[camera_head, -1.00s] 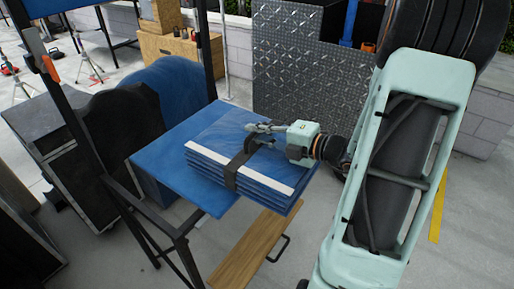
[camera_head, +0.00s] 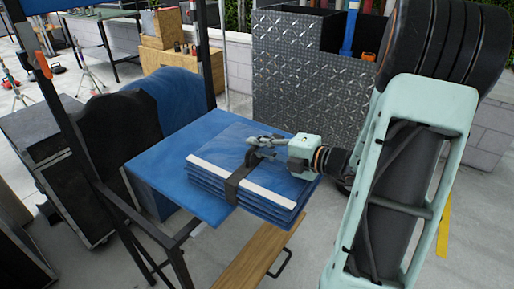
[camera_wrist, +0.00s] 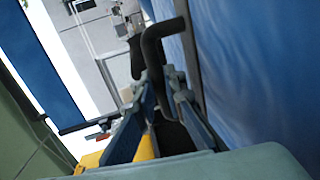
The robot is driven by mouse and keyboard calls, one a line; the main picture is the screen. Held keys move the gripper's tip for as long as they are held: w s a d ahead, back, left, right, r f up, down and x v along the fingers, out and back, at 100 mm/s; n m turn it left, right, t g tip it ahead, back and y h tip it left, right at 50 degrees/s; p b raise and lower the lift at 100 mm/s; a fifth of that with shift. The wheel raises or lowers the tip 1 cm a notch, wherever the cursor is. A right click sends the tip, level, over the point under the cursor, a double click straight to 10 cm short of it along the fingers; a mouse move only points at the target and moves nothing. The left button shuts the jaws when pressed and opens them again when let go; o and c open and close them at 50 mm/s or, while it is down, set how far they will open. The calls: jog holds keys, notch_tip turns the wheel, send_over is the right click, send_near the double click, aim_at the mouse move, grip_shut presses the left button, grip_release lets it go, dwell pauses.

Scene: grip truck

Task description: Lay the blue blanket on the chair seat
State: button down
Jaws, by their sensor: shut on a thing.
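The blue blanket (camera_head: 222,149) is folded into a thick stack, with a white stripe and a dark strap around it. My gripper (camera_head: 254,150) is shut on the strap's dark handle (camera_wrist: 160,40) at the top of the blanket. In the wrist view the blanket (camera_wrist: 240,60) fills the right side, and my gripper (camera_wrist: 163,85) has its fingers at the handle.
Dark posts (camera_head: 85,130) rise beside the seat. A wooden board (camera_head: 255,258) with a black handle lies below it at the front. A black case (camera_head: 70,195) stands at left, and a diamond-plate metal box (camera_head: 305,85) stands behind.

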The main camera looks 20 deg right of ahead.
jog(key=c, duration=2.4)
grip_release()
jog(key=shift+f, duration=0.15)
jog(key=o, duration=0.4)
